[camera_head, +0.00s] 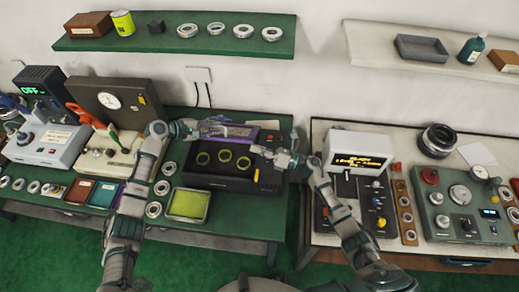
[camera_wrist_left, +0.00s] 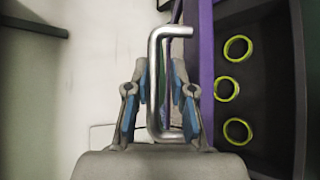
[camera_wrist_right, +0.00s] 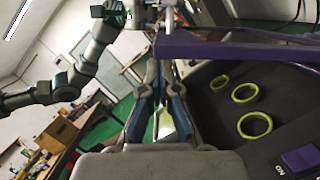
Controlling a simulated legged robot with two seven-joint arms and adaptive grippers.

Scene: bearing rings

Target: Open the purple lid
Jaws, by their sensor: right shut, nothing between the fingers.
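The dark box (camera_head: 225,183) stands open-topped on the left green table, with three yellow-green rings (camera_head: 225,156) inside. The purple lid (camera_head: 240,132) is raised along the box's back edge; its purple edge shows in the left wrist view (camera_wrist_left: 206,75) and right wrist view (camera_wrist_right: 235,48). My left gripper (camera_head: 222,130) is at the lid, its fingers closed around the bent metal handle (camera_wrist_left: 155,85). How firmly they press on it is hard to see. My right gripper (camera_head: 262,151) is shut and empty beside the box's right end, close to the purple edge.
A yellow-green tray (camera_head: 188,204) lies in front of the box. A beige machine (camera_head: 107,150) stands to its left, and a white display unit (camera_head: 357,152) is on the right table. Shelves hang above. A gap separates the two tables.

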